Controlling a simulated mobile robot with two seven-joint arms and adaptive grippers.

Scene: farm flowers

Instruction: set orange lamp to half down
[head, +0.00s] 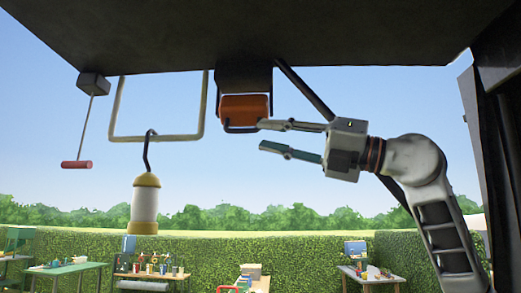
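The orange lamp (243,107) is a small boxy orange block under a dark mount (244,77) on the underside of the dark panel overhead. A thin dark handle loops below its lower edge. My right gripper (262,136) comes in from the right with its two fingers spread and nothing between them. Its upper fingertip is at the lamp's lower right corner in the picture; I cannot tell if they touch. The lower fingertip is below the lamp. My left gripper is not in view.
A dark panel (300,30) spans the top. A grey U-shaped bar (158,137), a yellow and white lantern (145,203) and a red pull handle (76,164) hang at left. A dark diagonal strut (305,90) passes behind my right gripper. Tables and hedges stand far below.

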